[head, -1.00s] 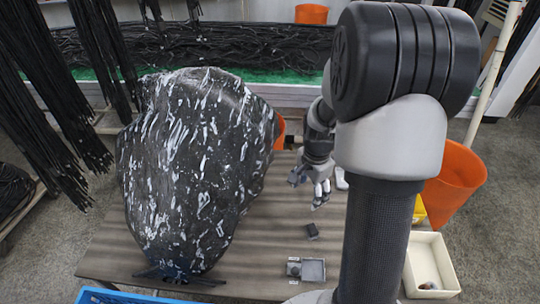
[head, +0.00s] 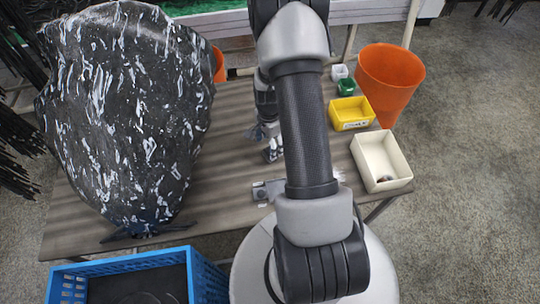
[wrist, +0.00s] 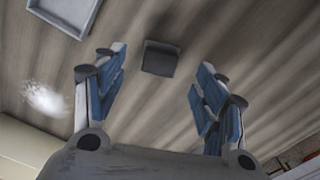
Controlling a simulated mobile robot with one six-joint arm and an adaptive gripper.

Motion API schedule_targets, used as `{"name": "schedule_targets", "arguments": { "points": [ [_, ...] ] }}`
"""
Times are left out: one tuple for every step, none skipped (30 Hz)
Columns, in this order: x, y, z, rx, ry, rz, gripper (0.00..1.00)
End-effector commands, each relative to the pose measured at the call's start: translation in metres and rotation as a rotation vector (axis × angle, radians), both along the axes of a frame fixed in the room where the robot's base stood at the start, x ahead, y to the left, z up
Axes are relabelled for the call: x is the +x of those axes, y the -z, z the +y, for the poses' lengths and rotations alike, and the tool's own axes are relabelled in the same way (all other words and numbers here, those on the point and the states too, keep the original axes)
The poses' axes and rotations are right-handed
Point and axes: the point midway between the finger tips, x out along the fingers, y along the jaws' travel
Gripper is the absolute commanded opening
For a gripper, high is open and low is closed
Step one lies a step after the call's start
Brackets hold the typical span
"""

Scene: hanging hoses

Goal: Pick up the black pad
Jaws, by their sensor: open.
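The black pad (wrist: 160,58) is a small dark block lying flat on the striped wooden table in the wrist view. It shows between and just ahead of my open fingers, apart from both. In the head view the pad cannot be made out; my arm covers much of that area. My gripper (head: 269,144) is open and empty, low over the table, with its blue-lined fingers spread to either side in the wrist view.
A small grey tray (wrist: 67,10) lies near the pad. A large speckled black bag (head: 125,110) fills the table's left. Yellow (head: 351,113) and cream (head: 381,160) bins stand right, by an orange bucket (head: 391,75). A blue crate (head: 140,278) is in front.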

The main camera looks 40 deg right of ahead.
Motion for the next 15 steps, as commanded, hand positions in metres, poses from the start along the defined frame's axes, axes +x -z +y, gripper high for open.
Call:
{"name": "schedule_targets", "arguments": {
  "points": [
    [0.0, 0.002, 0.0, 0.0, 0.0, -0.001, 0.65],
    [0.0, 0.003, 0.0, 0.0, 0.0, -0.001, 0.65],
    [0.0, 0.005, 0.0, 0.0, 0.0, -0.001, 0.65],
    [0.0, 0.007, 0.0, 0.0, 0.0, 0.0, 0.65],
    [0.0, 0.009, 0.0, 0.0, 0.0, 0.0, 0.65],
    [0.0, 0.013, 0.001, 0.0, -0.001, 0.001, 0.65],
    [0.0, 0.018, 0.001, 0.001, -0.001, 0.002, 0.65],
    [0.0, 0.022, 0.001, 0.001, -0.001, 0.002, 0.65],
    [0.0, 0.029, 0.001, 0.001, -0.001, 0.002, 0.65],
    [0.001, 0.034, 0.001, 0.001, -0.001, 0.002, 0.65],
    [0.001, 0.039, 0.002, 0.001, -0.001, 0.001, 0.65],
    [0.0, 0.045, 0.002, 0.001, 0.0, 0.002, 0.65],
    [0.001, 0.049, 0.002, 0.001, 0.0, 0.002, 0.65],
    [0.001, 0.052, 0.001, 0.001, 0.0, 0.001, 0.65],
    [0.001, 0.054, 0.001, 0.0, 0.0, 0.001, 0.65]
  ]
}}
